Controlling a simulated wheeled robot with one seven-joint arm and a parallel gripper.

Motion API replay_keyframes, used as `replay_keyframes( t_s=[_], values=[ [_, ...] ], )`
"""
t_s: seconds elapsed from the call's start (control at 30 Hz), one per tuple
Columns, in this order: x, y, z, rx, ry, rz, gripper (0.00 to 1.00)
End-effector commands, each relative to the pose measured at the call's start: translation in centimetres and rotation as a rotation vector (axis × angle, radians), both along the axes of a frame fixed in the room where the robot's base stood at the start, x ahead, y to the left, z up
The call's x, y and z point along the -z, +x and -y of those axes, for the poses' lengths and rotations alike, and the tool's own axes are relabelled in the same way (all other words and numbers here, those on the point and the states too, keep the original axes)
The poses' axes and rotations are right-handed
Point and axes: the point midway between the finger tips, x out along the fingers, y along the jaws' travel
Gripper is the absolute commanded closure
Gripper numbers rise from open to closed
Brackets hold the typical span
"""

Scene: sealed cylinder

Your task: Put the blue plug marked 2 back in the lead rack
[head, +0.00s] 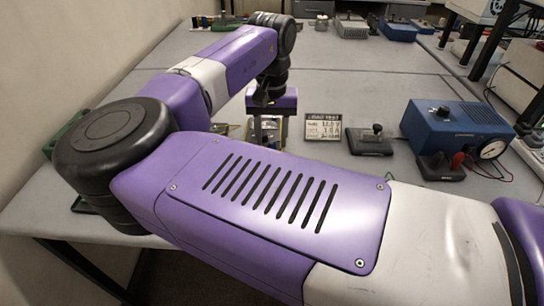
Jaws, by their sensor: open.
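My gripper (268,122) hangs beyond my own arm near the middle of the bench, pointing down. It is open. My purple arm links hide part of it and the bench just below it. Small metal and glassy parts show around the fingers, too small and covered to name. I cannot make out the blue plug marked 2 or the lead rack. They may be hidden behind my arm.
A card (323,127) reading about 12.0 V and 1.0 A stands right of my gripper. Farther right are a black switch base (370,141), a blue supply box (447,128) and a round meter (491,149) with leads.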

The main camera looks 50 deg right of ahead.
Motion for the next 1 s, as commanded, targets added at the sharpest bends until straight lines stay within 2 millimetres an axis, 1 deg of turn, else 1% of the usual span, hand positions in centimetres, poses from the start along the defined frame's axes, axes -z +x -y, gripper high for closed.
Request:
replay_keyframes(
  t_s=[0.03,0.1,0.3,1.0],
  values=[
    [0.8,-0.1,0.0,-0.001,-0.001,-0.005,0.56],
    [1.6,-0.1,0.0,-0.001,-0.001,-0.005,0.56],
    [2.9,-0.1,0.0,-0.001,-0.001,-0.002,0.56],
    [2.9,0.0,0.0,0.0,-0.001,-0.002,0.56]
  ],
)
